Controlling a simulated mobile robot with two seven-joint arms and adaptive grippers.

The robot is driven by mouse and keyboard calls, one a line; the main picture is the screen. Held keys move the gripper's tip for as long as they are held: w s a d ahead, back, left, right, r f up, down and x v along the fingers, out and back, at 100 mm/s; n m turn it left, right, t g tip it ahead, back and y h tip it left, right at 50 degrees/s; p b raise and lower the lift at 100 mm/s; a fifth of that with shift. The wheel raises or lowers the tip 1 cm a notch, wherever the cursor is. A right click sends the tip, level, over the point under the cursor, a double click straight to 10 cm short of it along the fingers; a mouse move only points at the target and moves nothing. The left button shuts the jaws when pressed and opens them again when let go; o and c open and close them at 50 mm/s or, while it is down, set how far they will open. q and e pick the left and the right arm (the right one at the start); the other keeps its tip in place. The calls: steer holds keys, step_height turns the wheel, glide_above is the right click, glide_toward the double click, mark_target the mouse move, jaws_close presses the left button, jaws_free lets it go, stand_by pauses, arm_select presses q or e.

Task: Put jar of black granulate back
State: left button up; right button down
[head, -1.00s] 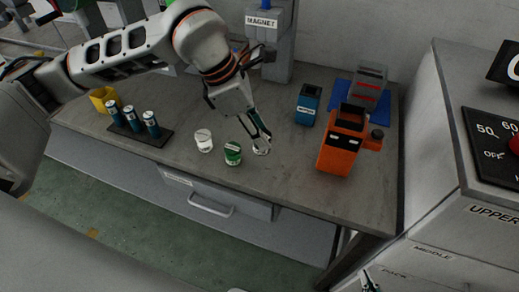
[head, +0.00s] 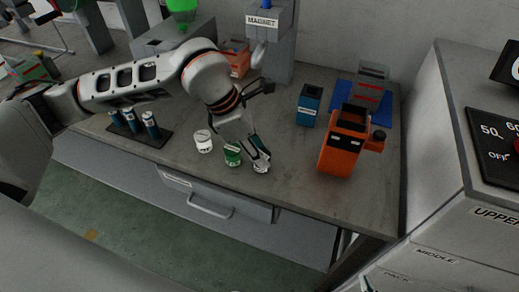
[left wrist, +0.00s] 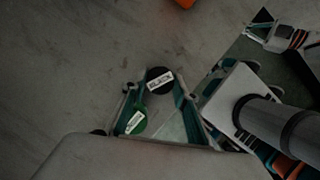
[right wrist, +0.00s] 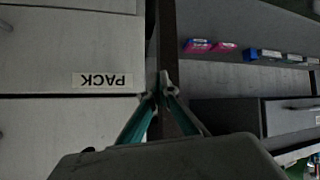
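The jar of black granulate (left wrist: 161,79), with a black lid labelled BLACK, stands on the table between the fingertips of my left gripper (left wrist: 155,91). In the left wrist view a gap shows between its lid and the left finger, so the gripper looks open around it. In the head view the jar (head: 261,168) is partly hidden by my left gripper (head: 258,156). A green jar (head: 232,155) stands just left of it, and a white jar (head: 203,141) further left, in one row. My right gripper (right wrist: 160,90) is shut and empty, beside the cabinet.
An orange container (head: 341,145) and a blue container (head: 308,104) stand to the right. A rack (head: 155,142) of blue cylinders is at the left. A cabinet (head: 440,200) borders the table's right side.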

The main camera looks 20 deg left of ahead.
arm_select(q)
steer(key=o, duration=0.4)
arm_select(e)
steer(key=shift+w, duration=0.1)
steer(key=shift+w+r, duration=0.1)
arm_select(q)
steer(key=shift+r, duration=0.35)
steer(key=p+v, duration=0.1)
steer(key=v, duration=1)
steer(key=shift+s+a+r, duration=0.1)
steer(key=shift+a+r, duration=0.1)
steer(key=shift+r, duration=0.05)
arm_select(e)
steer(key=shift+s+a+r, duration=0.2)
steer(key=shift+s+r, duration=0.1)
steer(key=shift+w+d+r, duration=0.1)
steer(key=shift+w+r, duration=0.05)
steer(key=shift+w, duration=0.25)
arm_select(q)
steer(key=shift+s, duration=0.1)
